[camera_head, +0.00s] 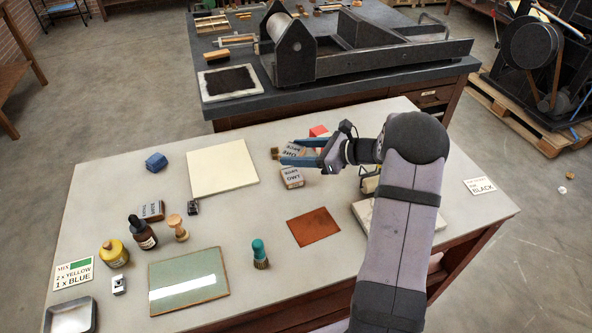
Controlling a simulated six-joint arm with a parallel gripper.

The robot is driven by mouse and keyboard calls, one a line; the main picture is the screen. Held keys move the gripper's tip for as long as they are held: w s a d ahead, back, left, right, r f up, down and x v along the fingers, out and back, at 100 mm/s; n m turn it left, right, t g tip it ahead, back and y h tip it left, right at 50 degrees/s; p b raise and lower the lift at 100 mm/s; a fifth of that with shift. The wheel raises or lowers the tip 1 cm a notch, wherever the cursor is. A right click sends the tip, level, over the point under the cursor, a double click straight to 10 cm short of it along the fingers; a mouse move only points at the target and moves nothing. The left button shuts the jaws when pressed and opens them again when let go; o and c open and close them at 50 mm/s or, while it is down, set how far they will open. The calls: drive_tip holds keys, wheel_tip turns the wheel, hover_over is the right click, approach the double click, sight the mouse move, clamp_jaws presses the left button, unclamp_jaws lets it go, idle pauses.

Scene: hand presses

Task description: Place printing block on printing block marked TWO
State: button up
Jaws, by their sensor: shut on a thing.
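My gripper (283,152) reaches in from the right with blue fingers shut on a printing block (294,150), a small block with a pale lettered face. The fingers cover part of it, and its lettering is too small to read surely. Another printing block (292,178), brown with a pale label that seems to read TWO, lies on the table just below the held block in the picture. I cannot tell how high the held block is above the table, or whether the two blocks touch. A third lettered block (151,210) lies at the left.
A cream sheet (222,168) lies left of my gripper and a rust-brown plate (313,227) below it. A red object (318,131) is behind the gripper. Bottles (142,233), a glass slab (188,281) and a teal-handled tool (259,254) stand nearer. A press (345,55) is on the bench behind.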

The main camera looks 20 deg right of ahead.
sight(297, 176)
drive_tip(key=shift+f+p, duration=0.4)
drive_tip(key=shift+f, duration=3.1)
drive_tip(key=shift+f, duration=0.2)
drive_tip(key=o, duration=1.1)
drive_tip(key=shift+r, duration=0.1)
